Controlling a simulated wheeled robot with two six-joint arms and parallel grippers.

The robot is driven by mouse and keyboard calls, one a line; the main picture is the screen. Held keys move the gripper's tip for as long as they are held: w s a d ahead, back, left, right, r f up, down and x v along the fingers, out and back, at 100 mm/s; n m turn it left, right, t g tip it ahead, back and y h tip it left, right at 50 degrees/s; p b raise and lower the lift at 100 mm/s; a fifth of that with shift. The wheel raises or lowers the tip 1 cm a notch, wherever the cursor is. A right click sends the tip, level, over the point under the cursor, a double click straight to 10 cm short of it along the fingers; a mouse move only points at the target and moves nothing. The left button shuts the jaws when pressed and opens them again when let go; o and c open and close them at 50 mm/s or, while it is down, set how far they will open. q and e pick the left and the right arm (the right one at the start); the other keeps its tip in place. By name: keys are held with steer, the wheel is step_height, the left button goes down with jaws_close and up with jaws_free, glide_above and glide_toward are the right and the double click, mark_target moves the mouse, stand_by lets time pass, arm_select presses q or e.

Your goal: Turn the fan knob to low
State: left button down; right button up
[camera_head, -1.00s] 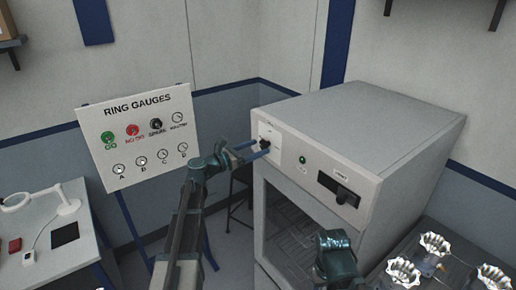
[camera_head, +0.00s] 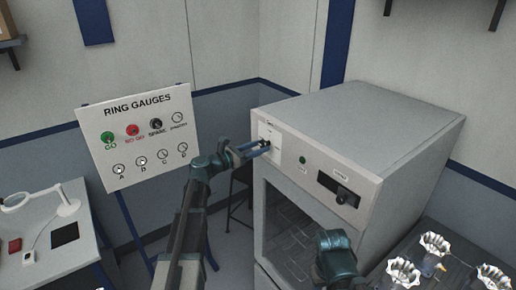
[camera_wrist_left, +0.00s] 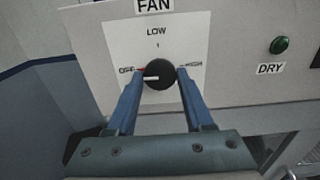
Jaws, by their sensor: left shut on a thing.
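The fan knob (camera_wrist_left: 158,74) is round and black with a white pointer line. In the left wrist view it sits on a white label plate (camera_wrist_left: 191,26) under the word FAN. The pointer points left, toward the mark on the left side; LOW is printed above the knob. My left gripper (camera_wrist_left: 160,72) has its two blue fingers on either side of the knob and is shut on it. In the head view the left gripper (camera_head: 266,147) reaches the left end of the cabinet's front panel, and its fingers partly hide the knob. No right gripper fingers show.
The grey cabinet (camera_head: 365,120) carries a green DRY lamp (camera_wrist_left: 278,45) and a dark switch (camera_head: 343,194) right of the knob. A ring gauges board (camera_head: 140,140) stands left. Part of my right arm (camera_head: 337,253) is before the cabinet door.

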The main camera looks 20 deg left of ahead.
arm_select(q)
steer(key=shift+m, duration=0.3)
steer(key=m, duration=0.3)
steer(key=shift+m, duration=0.4)
steer(key=m, duration=0.4)
steer(key=shift+m, duration=0.3)
steer(key=m, duration=0.4)
steer(key=shift+m, duration=2.4)
steer(key=shift+c, duration=1.5)
jaws_free()
